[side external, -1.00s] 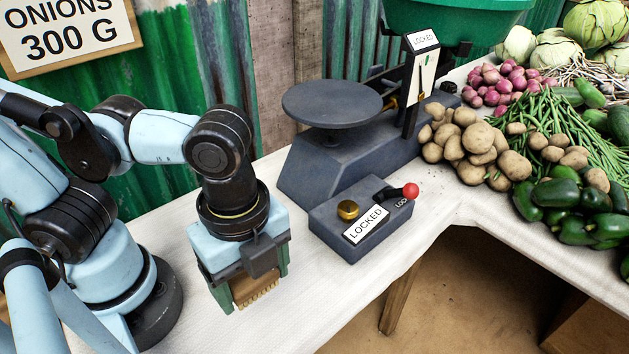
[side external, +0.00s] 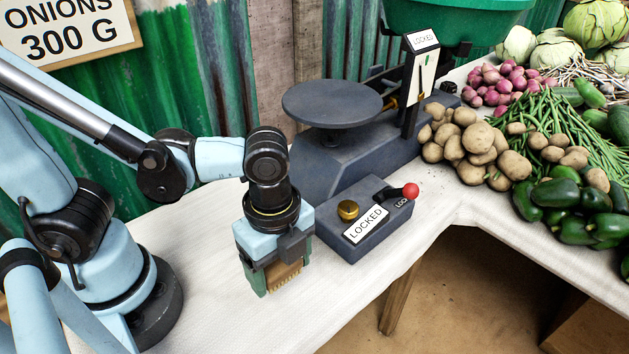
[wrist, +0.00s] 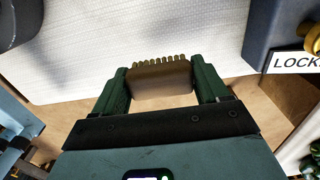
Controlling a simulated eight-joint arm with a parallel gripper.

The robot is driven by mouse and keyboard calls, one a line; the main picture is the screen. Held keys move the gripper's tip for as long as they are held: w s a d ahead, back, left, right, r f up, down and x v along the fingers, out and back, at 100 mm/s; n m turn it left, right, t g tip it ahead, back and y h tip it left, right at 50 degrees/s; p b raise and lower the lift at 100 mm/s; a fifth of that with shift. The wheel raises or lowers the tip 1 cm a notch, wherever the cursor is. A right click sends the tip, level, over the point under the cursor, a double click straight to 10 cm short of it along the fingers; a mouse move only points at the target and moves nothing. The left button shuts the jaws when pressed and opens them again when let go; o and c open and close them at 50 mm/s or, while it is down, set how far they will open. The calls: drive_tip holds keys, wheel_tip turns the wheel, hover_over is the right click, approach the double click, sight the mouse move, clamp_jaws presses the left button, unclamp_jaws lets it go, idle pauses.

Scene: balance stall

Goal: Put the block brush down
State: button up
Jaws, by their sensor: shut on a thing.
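The block brush (side external: 285,277) has a tan wooden block with short bristles along one edge. My gripper (side external: 268,283) is shut on it and points down, just left of the dark control box. In the wrist view the brush (wrist: 160,78) sits between the two green fingers of my gripper (wrist: 162,88), bristles toward the top of the picture. The brush is low over the white table cloth (side external: 210,300), near the table's front edge. I cannot tell whether it touches the cloth.
The dark control box (side external: 345,245) with a brass knob, a red-tipped lever and a LOCKED label stands close right of my gripper. The balance scale (side external: 330,165) is behind it. Potatoes (side external: 480,140) and green peppers (side external: 560,195) lie further right. The cloth in front of my base is clear.

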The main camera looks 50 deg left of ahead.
sight(287, 287)
drive_tip(key=shift+w+a+f, duration=0.5)
drive_tip(key=shift+w+f, duration=0.2)
drive_tip(key=shift+w, duration=0.2)
drive_tip(key=shift+f, duration=1.9)
drive_tip(key=shift+f, duration=0.15)
drive_tip(key=o, duration=1.2)
drive_tip(key=shift+s, duration=0.1)
drive_tip(key=shift+s, duration=0.15)
